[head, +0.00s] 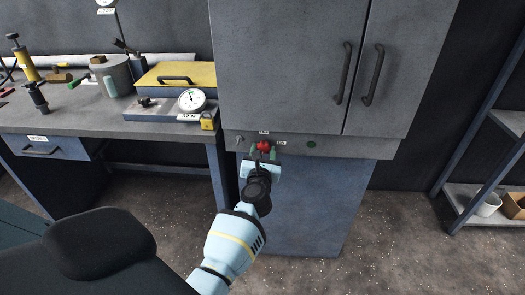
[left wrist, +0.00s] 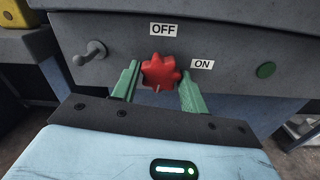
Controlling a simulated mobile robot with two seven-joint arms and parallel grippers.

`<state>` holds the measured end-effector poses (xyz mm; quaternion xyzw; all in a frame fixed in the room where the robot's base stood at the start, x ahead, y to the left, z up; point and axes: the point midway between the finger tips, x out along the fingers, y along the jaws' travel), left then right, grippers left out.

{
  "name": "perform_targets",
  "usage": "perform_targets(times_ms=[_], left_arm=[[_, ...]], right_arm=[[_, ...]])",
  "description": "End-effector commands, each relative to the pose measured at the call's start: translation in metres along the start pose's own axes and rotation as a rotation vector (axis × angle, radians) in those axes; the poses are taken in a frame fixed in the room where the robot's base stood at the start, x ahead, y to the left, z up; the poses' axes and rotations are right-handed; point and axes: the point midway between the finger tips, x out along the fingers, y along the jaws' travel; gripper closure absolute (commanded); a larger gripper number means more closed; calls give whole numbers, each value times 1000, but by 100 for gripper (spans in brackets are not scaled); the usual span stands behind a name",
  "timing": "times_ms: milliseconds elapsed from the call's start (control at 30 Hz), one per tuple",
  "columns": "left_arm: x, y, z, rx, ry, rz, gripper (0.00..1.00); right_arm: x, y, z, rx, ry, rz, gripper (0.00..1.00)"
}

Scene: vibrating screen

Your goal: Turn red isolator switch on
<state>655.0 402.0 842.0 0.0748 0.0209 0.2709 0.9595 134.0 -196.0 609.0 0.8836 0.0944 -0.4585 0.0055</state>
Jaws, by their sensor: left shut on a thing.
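The red isolator switch (head: 264,146) is a lobed red knob on the grey panel strip below the cabinet doors. In the left wrist view the red knob (left wrist: 160,72) sits below an OFF label (left wrist: 164,29) and left of an ON label (left wrist: 202,64). A small pale mark shows at the knob's lower edge. My left gripper (head: 262,153) is at the knob, its green fingers (left wrist: 157,82) on either side of it and shut on it. The right gripper is not in view.
A metal toggle lever (left wrist: 90,53) is left of the knob and a green button (left wrist: 266,70) is to the right. The cabinet doors (head: 290,60) are closed above. A workbench (head: 90,122) with a gauge (head: 192,99) stands at left; a shelf rack (head: 470,190) stands at right.

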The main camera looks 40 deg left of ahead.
Motion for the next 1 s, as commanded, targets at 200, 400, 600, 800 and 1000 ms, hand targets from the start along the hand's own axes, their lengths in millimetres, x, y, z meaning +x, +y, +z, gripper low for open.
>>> perform_targets(times_ms=[200,400,600,800,1000], left_arm=[[0,1,3,191,0,0,79],[0,2,3,381,0,-1,79],[0,2,4,573,-1,0,79],[0,3,4,763,0,0,79],[0,3,4,951,0,0,79]], right_arm=[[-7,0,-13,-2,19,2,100],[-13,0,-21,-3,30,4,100],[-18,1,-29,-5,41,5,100],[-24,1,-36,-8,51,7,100],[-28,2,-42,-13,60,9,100]])
